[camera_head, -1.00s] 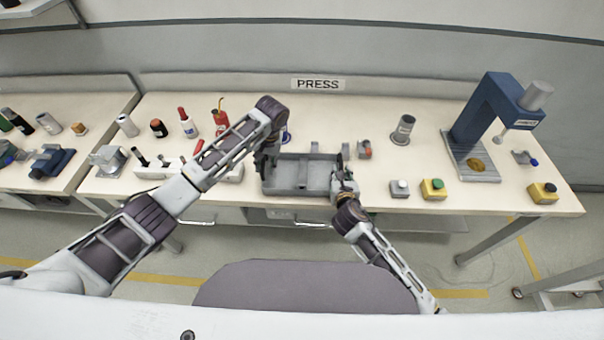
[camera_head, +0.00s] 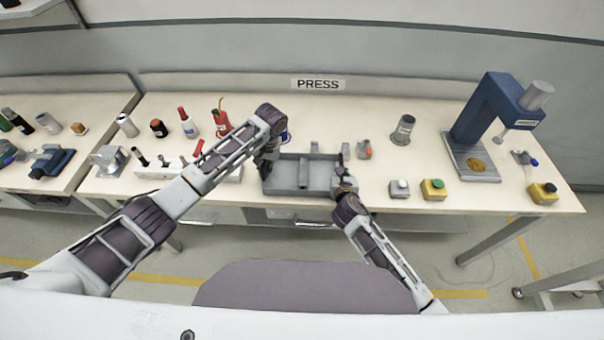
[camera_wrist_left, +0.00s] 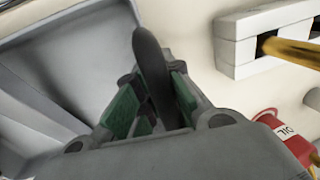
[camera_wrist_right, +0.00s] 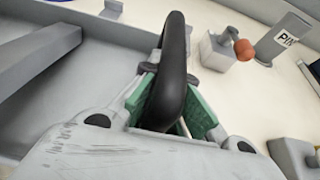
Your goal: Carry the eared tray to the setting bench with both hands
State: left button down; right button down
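The grey eared tray (camera_head: 318,178) lies on the bench labelled PRESS (camera_head: 360,115), near its front edge. It has a raised bar along its middle. My left gripper (camera_head: 266,168) is at the tray's left end. In the left wrist view its green pads (camera_wrist_left: 152,105) stand open on either side of a dark upright ear (camera_wrist_left: 150,60). My right gripper (camera_head: 342,178) is at the tray's right end. In the right wrist view its green pads (camera_wrist_right: 172,112) stand either side of a black looped ear (camera_wrist_right: 175,50), and look open. I cannot make out which bench is the setting bench.
A blue press (camera_head: 485,115) stands on the right of the bench. Grey (camera_head: 399,188) and yellow (camera_head: 433,189) button boxes lie right of the tray. A red oil can (camera_head: 221,120), bottles and a white rack (camera_head: 150,172) are to the left. Another bench (camera_head: 60,100) adjoins at left.

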aim_at(341, 164)
pick_arm(q)
jog(key=shift+r, duration=0.15)
pick_arm(e)
jog(key=shift+a+r, duration=0.15)
jog(key=shift+r, duration=0.05)
dwell(0.3)
